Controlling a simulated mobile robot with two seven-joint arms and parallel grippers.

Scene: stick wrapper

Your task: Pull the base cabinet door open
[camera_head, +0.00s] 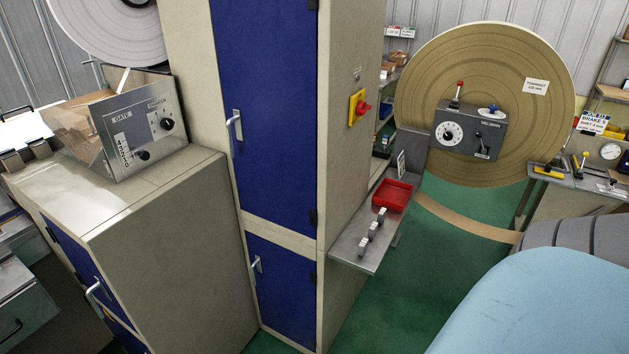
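Two low blue doors show in the head view. One blue door (82,267) is on the side of the low beige cabinet (185,250) at left, with a pale bar handle (97,293). The other blue door (285,295) is at the bottom of the tall beige cabinet (352,130), with a bar handle (257,266). Both doors look shut. A tall blue door (265,110) above also looks shut, with its own handle (235,128). I cannot tell which low door the task names. Neither of my grippers is in view.
A control box (140,125) stands on the low cabinet. A grey shelf (355,240) with a red tray (391,195) juts from the tall cabinet's right side. A large brown roll (415,85) stands behind.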

